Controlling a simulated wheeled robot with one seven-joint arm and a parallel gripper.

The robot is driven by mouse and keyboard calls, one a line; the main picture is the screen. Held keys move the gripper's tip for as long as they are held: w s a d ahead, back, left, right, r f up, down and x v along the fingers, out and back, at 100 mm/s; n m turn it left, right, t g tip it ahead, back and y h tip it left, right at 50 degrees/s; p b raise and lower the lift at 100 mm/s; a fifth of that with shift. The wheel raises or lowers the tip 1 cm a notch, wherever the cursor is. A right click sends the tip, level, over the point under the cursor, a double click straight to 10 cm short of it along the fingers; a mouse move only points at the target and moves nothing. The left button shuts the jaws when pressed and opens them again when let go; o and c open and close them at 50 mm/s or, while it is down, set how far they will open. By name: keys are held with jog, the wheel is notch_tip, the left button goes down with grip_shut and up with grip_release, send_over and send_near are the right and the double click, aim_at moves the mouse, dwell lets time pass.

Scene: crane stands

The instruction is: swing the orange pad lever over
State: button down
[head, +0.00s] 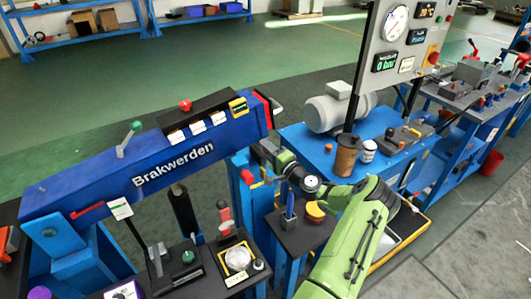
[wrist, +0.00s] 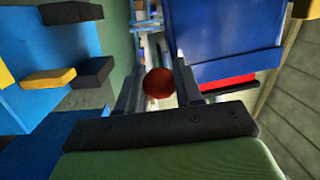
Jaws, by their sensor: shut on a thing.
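My gripper (wrist: 158,85) is at the end of my green arm. In the wrist view, its two dark fingers are closed on a round red-orange knob (wrist: 159,83), which looks like the end of the orange pad lever. The lever's shaft is hidden behind the knob. In the head view my gripper (head: 268,152) is beside the right end of the blue Brakwerden boom (head: 150,165). The knob cannot be made out there, and neither can how far the lever is turned.
In the wrist view the blue boom body (wrist: 225,40) is close on the right, with a red strip (wrist: 228,83). Black and yellow blocks (wrist: 48,78) stick out at the left. In the head view a blue bench (head: 310,145) with a grey motor stands behind my arm.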

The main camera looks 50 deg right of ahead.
jog(key=c, duration=0.9)
grip_release()
jog(key=shift+s+d+r, duration=0.15)
jog(key=shift+d, duration=0.2)
jog(key=shift+o, duration=0.7)
jog(key=shift+a, duration=0.15)
jog(key=s+a+f+p, duration=0.1)
jog(key=s+a, duration=0.1)
jog(key=s, duration=1.3)
jog(key=shift+s+a+f+p, duration=0.15)
jog(key=shift+s+a+p, duration=0.05)
jog(key=shift+a+p, duration=0.15)
